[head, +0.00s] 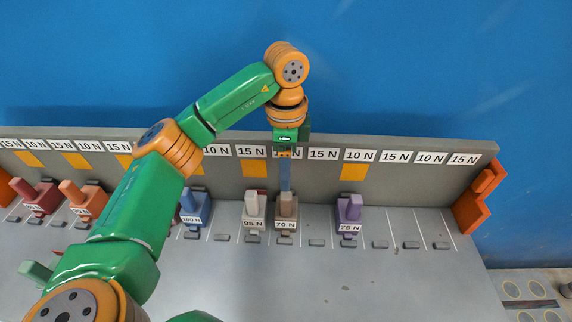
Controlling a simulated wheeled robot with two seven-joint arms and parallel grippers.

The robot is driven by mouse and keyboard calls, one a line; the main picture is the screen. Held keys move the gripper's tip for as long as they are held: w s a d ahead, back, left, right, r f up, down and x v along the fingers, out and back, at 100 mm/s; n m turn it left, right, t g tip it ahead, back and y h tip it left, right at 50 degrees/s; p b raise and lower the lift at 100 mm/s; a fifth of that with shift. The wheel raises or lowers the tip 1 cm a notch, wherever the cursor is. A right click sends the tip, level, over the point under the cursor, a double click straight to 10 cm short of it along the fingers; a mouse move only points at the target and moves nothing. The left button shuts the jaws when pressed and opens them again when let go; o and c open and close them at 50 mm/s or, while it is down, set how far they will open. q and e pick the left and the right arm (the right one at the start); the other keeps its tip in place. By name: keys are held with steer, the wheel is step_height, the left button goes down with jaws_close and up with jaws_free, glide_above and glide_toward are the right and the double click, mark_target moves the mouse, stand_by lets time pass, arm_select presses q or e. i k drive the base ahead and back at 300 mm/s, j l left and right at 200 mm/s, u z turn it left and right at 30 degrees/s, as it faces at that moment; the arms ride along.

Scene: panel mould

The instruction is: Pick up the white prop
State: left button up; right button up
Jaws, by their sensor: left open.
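The white prop (254,207), a pale block labelled 95 N, stands upright on the grey bench in front of the labelled panel. My left gripper (285,186) reaches down from above, just right of the white prop. It is open, and its fingers are over or beside the top of the tan-brown prop (286,210) labelled 70 N. I cannot tell whether they touch it. The white prop is apart from the fingers. My right gripper is out of view.
A blue prop (194,208) stands left of the white one, and a purple prop (349,210) stands to the right. Red (36,195) and orange (82,199) props are at far left. The grey panel (400,178) runs behind. The front right of the bench (400,280) is clear.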

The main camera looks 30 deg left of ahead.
mark_target(255, 213)
steer(key=k, duration=1.5)
